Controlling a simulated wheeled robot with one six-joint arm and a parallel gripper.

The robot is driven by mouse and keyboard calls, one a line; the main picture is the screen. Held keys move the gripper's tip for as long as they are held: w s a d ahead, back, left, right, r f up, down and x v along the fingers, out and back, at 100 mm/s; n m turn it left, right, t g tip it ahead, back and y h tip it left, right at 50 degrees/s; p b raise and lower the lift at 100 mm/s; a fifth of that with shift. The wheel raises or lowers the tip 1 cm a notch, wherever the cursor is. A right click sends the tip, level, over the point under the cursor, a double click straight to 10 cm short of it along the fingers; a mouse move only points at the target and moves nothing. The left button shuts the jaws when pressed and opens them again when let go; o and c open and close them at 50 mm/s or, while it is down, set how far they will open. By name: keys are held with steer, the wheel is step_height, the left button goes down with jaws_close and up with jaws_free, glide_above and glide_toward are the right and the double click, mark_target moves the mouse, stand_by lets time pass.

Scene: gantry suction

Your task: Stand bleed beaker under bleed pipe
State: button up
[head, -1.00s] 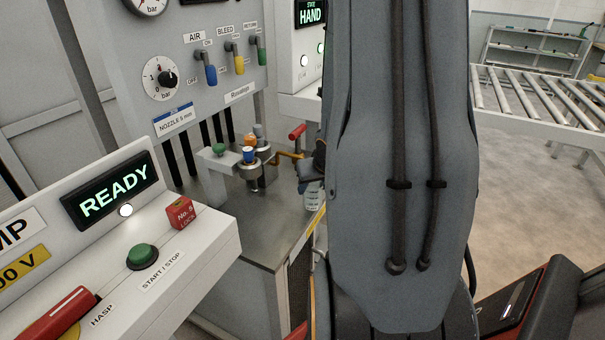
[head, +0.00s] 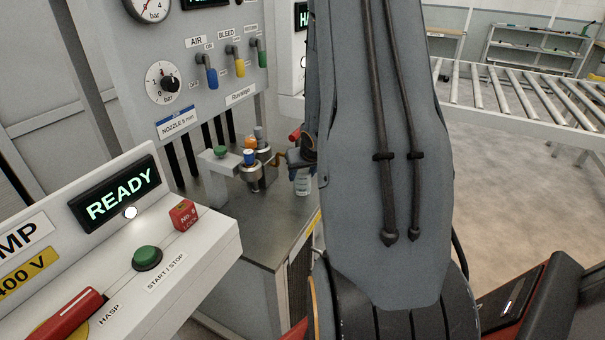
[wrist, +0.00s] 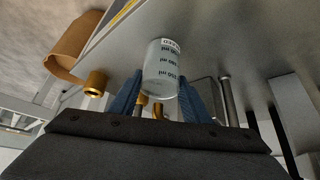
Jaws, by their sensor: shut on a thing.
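The bleed beaker (head: 303,184) is clear with dark volume marks. It appears over the right part of the metal bench, partly hidden by my arm. In the wrist view the beaker (wrist: 162,72) sits between the two blue fingers of my gripper (wrist: 158,100), its printed marks upside down. My gripper (head: 302,160) is shut on it. I cannot tell whether its base touches the bench. The brass bleed pipe (head: 281,157) shows just left of my gripper in the head view; its outlet is hidden there. Brass pipework (wrist: 157,110) also shows behind the fingers in the wrist view.
The metal bench (head: 262,226) has bare room left of the beaker. Nozzle fittings (head: 255,172) stand behind it, and a red handle (head: 295,135) is close by my gripper. A control box (head: 140,250) reading READY is at front left. A roller conveyor (head: 520,95) is at right.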

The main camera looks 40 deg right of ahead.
steer(key=shift+f, duration=0.1)
steer(key=o, duration=1.1)
steer(key=shift+s+r, duration=0.1)
steer(key=shift+r, duration=0.25)
steer(key=p+v, duration=0.4)
steer(key=v, duration=0.7)
steer(key=shift+s+r, duration=0.2)
steer(key=shift+a, duration=0.1)
